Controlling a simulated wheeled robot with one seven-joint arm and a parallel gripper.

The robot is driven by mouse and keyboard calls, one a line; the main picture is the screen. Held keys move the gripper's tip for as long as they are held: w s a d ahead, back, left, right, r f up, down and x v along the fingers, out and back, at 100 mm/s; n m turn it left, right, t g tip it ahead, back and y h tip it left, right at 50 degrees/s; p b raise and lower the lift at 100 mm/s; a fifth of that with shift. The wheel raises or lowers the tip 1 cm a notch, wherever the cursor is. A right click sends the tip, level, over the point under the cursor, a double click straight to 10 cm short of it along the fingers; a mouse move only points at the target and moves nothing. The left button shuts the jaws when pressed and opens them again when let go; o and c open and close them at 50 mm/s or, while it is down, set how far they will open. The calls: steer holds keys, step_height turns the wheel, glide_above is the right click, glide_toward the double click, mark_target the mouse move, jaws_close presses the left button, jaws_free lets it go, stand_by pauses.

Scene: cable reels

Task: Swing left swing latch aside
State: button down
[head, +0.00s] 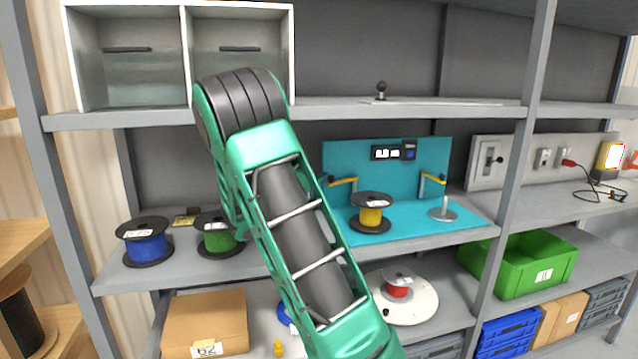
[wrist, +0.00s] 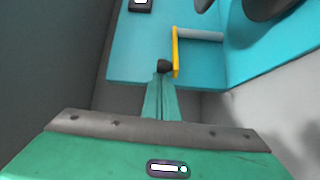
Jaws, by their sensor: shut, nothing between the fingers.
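The left swing latch (head: 343,181) is a yellow bar with a black knob, on the left of the teal station (head: 395,160) in the head view. In the wrist view the yellow bar (wrist: 176,52) stands nearly upright, with the black knob (wrist: 164,66) at its lower end. My gripper (wrist: 161,76) is shut and empty; its fingertips are right at the knob, and I cannot tell whether they touch. In the head view my arm hides the gripper. The right swing latch (head: 433,178) is a similar yellow bar.
A yellow reel (head: 371,214) stands between the latches, beside a metal post on a round base (head: 442,213). Blue (head: 146,243) and green (head: 216,234) reels stand left on the same shelf. A grey upright (head: 517,150) stands to the right. A shelf runs above.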

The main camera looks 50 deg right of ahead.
steer(key=a, duration=0.9)
steer(key=shift+s+a, duration=0.25)
steer(key=shift+s, duration=0.2)
steer(key=shift+s+f, duration=0.1)
